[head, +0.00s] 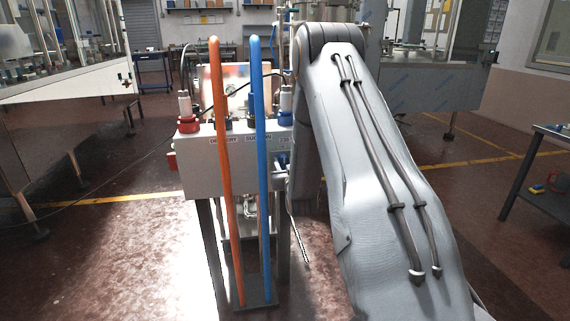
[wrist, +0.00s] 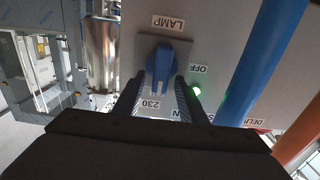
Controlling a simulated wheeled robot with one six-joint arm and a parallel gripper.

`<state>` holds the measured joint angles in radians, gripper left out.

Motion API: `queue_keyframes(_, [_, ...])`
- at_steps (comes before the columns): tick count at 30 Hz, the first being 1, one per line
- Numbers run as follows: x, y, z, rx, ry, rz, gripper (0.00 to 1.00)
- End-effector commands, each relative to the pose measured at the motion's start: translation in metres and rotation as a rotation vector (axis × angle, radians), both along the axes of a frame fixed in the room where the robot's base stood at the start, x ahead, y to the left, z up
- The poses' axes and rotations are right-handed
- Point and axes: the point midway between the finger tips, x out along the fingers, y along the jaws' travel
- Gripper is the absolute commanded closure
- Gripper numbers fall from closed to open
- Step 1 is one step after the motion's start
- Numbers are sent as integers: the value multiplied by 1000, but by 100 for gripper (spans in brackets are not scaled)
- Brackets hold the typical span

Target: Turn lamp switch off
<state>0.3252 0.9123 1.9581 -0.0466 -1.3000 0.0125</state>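The blue lamp switch (wrist: 164,66) is a rotary knob on a grey panel, under an upside-down "LAMP" label (wrist: 168,23) in the wrist view. Its handle points down the picture, between my fingers. An "OFF" label (wrist: 198,69) and a lit green light (wrist: 196,90) are to its right. My gripper (wrist: 160,88) has its two dark fingers apart, one on each side of the handle. Whether they touch it is unclear.
An orange pole (head: 221,150) and a blue pole (head: 261,150) stand upright in front of the box. The blue pole also shows close right of the switch in the wrist view (wrist: 268,60). A table (head: 540,190) is at far right.

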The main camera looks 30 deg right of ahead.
Motion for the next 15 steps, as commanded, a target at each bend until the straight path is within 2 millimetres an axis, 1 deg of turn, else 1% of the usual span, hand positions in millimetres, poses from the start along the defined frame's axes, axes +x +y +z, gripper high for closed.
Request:
queue_keyframes(2, [0,0,0,0,0,0,62])
queue_keyframes(6, [0,0,0,0,0,0,86])
queue_keyframes(9, [0,0,0,0,0,0,100])
queue_keyframes(15, [0,0,0,-9,2,0,100])
